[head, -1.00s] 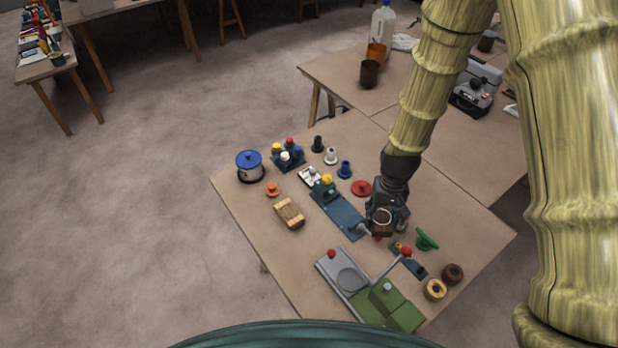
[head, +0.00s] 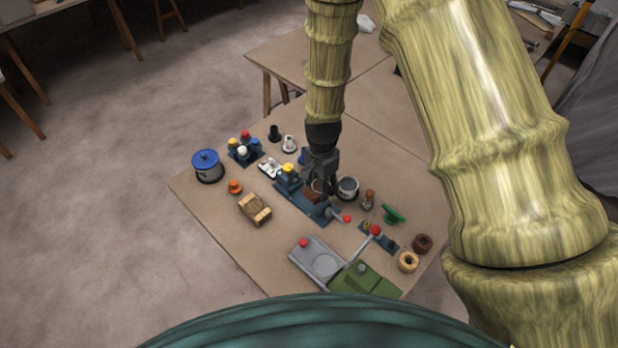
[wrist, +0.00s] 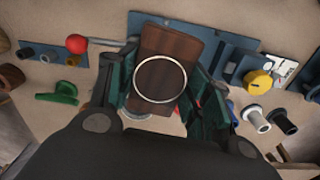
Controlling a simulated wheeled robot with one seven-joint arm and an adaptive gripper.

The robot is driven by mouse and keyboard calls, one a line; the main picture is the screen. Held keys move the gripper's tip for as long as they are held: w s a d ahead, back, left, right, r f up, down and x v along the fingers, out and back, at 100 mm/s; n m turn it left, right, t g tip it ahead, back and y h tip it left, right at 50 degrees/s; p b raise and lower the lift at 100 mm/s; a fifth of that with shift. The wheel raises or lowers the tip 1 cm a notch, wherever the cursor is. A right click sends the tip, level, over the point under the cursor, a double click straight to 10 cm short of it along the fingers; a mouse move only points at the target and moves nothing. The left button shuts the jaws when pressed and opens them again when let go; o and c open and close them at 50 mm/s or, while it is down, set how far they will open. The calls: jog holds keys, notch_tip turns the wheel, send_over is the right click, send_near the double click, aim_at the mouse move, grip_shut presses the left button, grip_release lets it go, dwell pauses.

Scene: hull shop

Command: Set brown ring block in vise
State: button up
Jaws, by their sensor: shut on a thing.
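The brown ring block (head: 311,195) is a dark wooden block with a pale ring on its face. My gripper (wrist: 160,92) is shut on it, one finger on each side; the block also shows in the wrist view (wrist: 159,54). In the head view my gripper (head: 319,187) points down over the blue vise (head: 292,201). The wrist view shows the block overlapping the vise's blue plate (wrist: 215,38). I cannot tell whether the block touches it.
A grey round pot (head: 348,189) stands just right of my gripper. A green-handled piece (head: 393,214) and wooden rings (head: 408,261) lie further right. A grey and green lever machine (head: 318,262) is at the front. A wooden box (head: 255,209) lies left, with bare tabletop around it.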

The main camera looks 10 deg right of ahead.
jog(key=m, duration=0.3)
jog(key=w+m, duration=0.1)
jog(key=m, duration=0.1)
jog(key=shift+a, duration=0.4)
jog(key=m, duration=0.3)
jog(key=shift+w+a+f, duration=0.1)
jog(key=shift+w+a, duration=0.15)
jog(key=shift+w+a+f+m+b, duration=0.25)
jog(key=shift+f+m+b, duration=0.35)
jog(key=shift+f+m, duration=0.65)
jog(key=shift+w+a+f+m+b, duration=0.3)
jog(key=shift+f+m+b, duration=0.35)
jog(key=shift+m, duration=0.95)
jog(key=shift+w+a+f+m+b, duration=0.25)
jog(key=shift+f+m+b, duration=0.3)
jog(key=shift+f+m, duration=0.7)
jog(key=shift+r, duration=0.1)
jog(key=shift+p, duration=0.3)
jog(key=shift+f, duration=0.55)
jog(key=o, duration=0.8)
